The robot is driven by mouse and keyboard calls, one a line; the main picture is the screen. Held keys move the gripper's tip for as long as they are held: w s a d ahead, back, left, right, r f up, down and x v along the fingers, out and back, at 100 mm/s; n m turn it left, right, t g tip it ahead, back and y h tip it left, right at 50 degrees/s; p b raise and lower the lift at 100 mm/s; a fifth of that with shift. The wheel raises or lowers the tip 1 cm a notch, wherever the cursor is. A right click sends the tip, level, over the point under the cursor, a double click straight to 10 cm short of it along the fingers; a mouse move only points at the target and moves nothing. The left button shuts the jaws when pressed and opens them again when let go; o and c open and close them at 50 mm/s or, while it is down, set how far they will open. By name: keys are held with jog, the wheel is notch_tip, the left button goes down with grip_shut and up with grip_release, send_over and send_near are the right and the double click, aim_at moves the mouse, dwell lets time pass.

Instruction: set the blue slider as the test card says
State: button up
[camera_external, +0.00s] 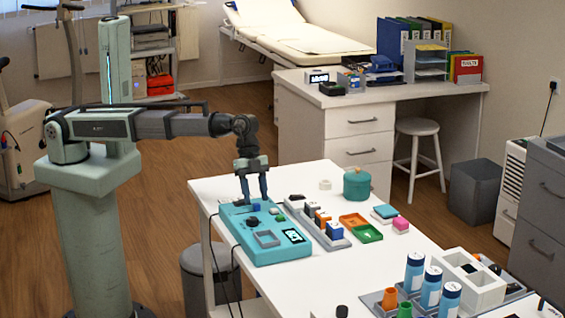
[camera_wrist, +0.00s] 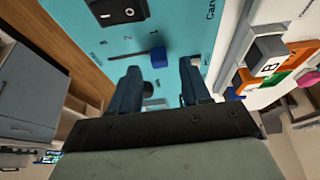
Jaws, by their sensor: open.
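The blue slider (camera_wrist: 159,57) is a small knob at the right end of a dark slot on the teal panel (camera_wrist: 180,20) in the wrist view. My gripper (camera_external: 254,198) points down over that edge. Its open fingers (camera_wrist: 160,68) show in the wrist view with the slider between and beyond their tips; I see no contact. I cannot make out which item is the test card.
A grey rack with small blocks (camera_external: 335,231), an orange tray (camera_external: 353,220), a green tray (camera_external: 367,234) and a teal pot (camera_external: 357,185) stand to the right.

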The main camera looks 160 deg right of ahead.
aim_at(257, 207)
jog(key=shift+x, duration=1.05)
grip_shut()
